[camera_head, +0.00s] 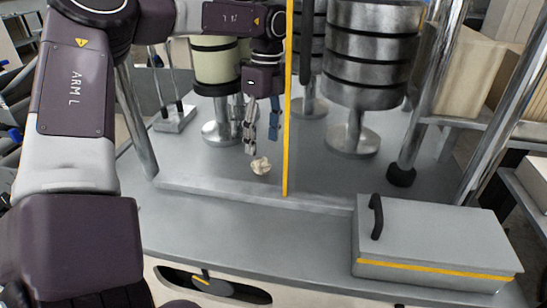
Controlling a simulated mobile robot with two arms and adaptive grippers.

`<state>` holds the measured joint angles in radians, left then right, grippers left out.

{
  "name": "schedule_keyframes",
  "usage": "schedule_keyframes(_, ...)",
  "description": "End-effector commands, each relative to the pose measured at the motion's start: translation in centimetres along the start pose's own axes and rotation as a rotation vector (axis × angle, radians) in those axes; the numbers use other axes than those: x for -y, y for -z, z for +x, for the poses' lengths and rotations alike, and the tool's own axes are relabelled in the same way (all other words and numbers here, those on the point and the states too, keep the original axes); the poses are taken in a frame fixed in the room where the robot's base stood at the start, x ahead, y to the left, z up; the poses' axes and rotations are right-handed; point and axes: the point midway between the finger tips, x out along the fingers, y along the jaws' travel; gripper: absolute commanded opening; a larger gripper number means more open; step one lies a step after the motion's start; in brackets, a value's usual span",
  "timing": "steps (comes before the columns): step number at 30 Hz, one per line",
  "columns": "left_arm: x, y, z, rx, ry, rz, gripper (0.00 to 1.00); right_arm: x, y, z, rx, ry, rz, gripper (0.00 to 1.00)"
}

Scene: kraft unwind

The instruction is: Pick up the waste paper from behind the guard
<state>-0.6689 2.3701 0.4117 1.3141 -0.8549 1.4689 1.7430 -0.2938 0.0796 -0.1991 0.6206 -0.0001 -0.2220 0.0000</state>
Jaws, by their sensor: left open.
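The waste paper (261,166) is a small crumpled cream-white ball. It lies on the grey deck behind a vertical yellow edge (287,150), which looks like the edge of the guard. My left arm comes in from the left and reaches over to that side. My left gripper (259,143) points down just above and behind the paper, with its fingers apart and nothing between them. The fingertips appear close to the paper but not around it. My right gripper is not in view.
Metal rollers (371,55) on round pedestals stand behind the paper, with a pale green roll (216,62) to the left. A low ridge (230,193) crosses the deck in front. A grey box with a black handle (435,235) sits front right. Steel posts flank the deck.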

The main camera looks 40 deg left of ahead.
Motion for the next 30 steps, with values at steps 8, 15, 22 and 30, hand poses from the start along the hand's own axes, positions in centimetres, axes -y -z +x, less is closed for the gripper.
schedule_keyframes(8, 0.3, 0.0, 3.1, -0.003, -0.003, 0.000, 0.55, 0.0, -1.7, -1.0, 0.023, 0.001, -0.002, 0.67)
schedule_keyframes(15, 0.7, -0.1, 6.4, -0.002, -0.002, 0.000, 0.55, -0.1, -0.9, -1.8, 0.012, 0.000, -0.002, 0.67)
schedule_keyframes(22, 0.8, -0.1, 7.0, -0.002, 0.003, -0.001, 0.55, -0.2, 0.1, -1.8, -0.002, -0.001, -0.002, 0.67)
schedule_keyframes(30, 0.8, -0.1, 6.9, -0.002, 0.002, -0.001, 0.34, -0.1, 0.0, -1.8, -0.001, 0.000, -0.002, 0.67)
